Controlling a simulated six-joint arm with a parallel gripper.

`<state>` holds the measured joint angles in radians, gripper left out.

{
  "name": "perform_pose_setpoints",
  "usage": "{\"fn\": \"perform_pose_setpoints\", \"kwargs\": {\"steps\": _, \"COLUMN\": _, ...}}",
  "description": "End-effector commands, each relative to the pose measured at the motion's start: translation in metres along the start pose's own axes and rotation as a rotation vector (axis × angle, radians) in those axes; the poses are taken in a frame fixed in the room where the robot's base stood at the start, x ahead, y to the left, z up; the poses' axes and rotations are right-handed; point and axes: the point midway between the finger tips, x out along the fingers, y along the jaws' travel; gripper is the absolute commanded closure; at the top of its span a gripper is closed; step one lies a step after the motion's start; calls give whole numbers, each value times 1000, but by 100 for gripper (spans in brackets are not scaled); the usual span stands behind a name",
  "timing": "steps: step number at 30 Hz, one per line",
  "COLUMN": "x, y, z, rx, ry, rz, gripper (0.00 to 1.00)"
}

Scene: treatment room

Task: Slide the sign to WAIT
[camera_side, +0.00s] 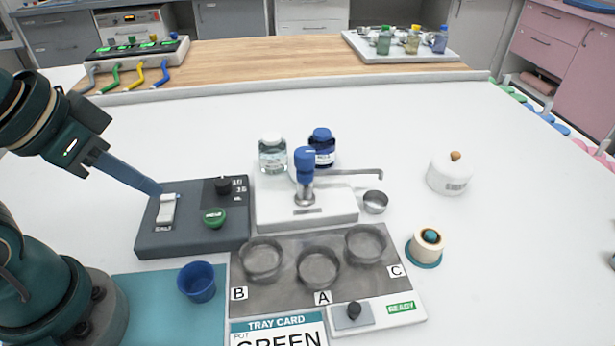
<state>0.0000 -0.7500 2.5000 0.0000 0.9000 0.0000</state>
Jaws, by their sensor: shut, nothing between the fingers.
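The sign (412,317) is a white plate at the lower right, by the front right corner of the grey mat. It has a grey slide plate with a black knob (353,311) at its left and a green label (401,307) at its right. The label's lettering is too small to read surely. My gripper (156,189) is at the left, far from the sign. Its blue fingers are shut and empty, with the tips at the white switch (167,210) on a dark grey box. I cannot tell whether they touch it.
The dark grey box (195,237) also bears a black knob and a green button. A grey mat (290,297) holds three round dishes by letters B, A and C. A blue cup (197,282), a dispenser (305,180) and a cream pot (428,245) stand around it.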

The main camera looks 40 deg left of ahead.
Motion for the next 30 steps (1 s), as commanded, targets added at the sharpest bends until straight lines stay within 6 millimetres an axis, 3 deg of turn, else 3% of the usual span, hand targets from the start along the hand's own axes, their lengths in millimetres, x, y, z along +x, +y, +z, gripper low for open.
{"fn": "perform_pose_setpoints", "kwargs": {"steps": 6, "x": 0, "y": 0, "z": 0, "rx": 0, "ry": 0, "rz": 0, "gripper": 100}}
{"fn": "perform_pose_setpoints", "kwargs": {"steps": 7, "x": 0, "y": 0, "z": 0, "rx": 0, "ry": 0, "rz": 0, "gripper": 92}}
{"fn": "perform_pose_setpoints", "kwargs": {"steps": 10, "x": 0, "y": 0, "z": 0, "rx": 20, "ry": 1, "rz": 0, "gripper": 54}}
{"fn": "perform_pose_setpoints", "kwargs": {"steps": 11, "x": 0, "y": 0, "z": 0, "rx": 37, "ry": 1, "rz": 0, "gripper": 47}}
{"fn": "perform_pose_setpoints", "kwargs": {"steps": 14, "x": -2, "y": 2, "z": -5, "rx": 121, "ry": 19, "rz": 11, "gripper": 47}}
{"fn": "perform_pose_setpoints", "kwargs": {"steps": 20, "x": -11, "y": 21, "z": -39, "rx": 389, "ry": 79, "rz": 77, "gripper": 47}}
{"fn": "perform_pose_setpoints", "kwargs": {"steps": 26, "x": -6, "y": 56, "z": -74, "rx": 706, "ry": 96, "rz": 193, "gripper": 47}}
{"fn": "perform_pose_setpoints", "kwargs": {"steps": 30, "x": 8, "y": 90, "z": -94, "rx": 928, "ry": 103, "rz": 293, "gripper": 47}}
